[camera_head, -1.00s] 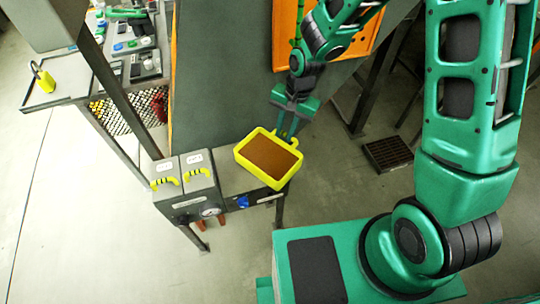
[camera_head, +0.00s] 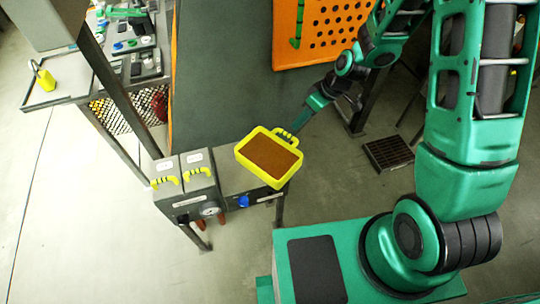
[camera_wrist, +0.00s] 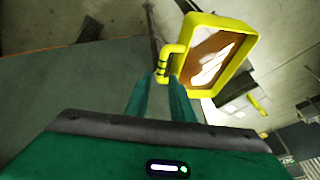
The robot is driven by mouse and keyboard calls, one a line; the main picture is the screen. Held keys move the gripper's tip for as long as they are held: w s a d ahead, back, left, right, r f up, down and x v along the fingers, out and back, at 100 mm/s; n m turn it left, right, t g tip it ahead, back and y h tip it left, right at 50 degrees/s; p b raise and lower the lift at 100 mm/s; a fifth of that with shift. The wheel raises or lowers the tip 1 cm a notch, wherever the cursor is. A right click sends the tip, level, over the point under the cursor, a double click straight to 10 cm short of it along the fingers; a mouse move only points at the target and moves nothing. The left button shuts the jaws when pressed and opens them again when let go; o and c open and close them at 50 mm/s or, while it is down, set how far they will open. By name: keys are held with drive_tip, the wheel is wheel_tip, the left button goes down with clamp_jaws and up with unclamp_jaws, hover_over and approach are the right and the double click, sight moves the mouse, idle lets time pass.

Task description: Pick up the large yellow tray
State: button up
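The large yellow tray (camera_head: 240,156) has a brown inside and a yellow handle with dark grip ridges (camera_head: 286,136). In the head view it is at the grey bench, near the bench's right end. My gripper (camera_head: 293,131) reaches toward the handle from the upper right. In the wrist view the tray (camera_wrist: 240,52) is at the upper right, and its handle (camera_wrist: 163,64) is at my fingertips (camera_wrist: 163,80). The two fingers stand apart, one on each side of the handle's near end. Firm contact with the handle cannot be made out.
A grey machine (camera_head: 185,194) with two yellow handles and a gauge stands left of the tray. A dark green panel (camera_head: 225,75) and an orange perforated panel (camera_head: 318,30) are behind. A floor grate (camera_head: 388,153) lies to the right. Open floor is at front left.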

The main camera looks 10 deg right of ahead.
sight(288, 134)
drive_tip(key=shift+x, duration=5.15)
drive_tip(key=shift+s+a, duration=0.1)
drive_tip(key=shift+s, duration=0.05)
drive_tip(key=shift+c, duration=0.6)
clamp_jaws()
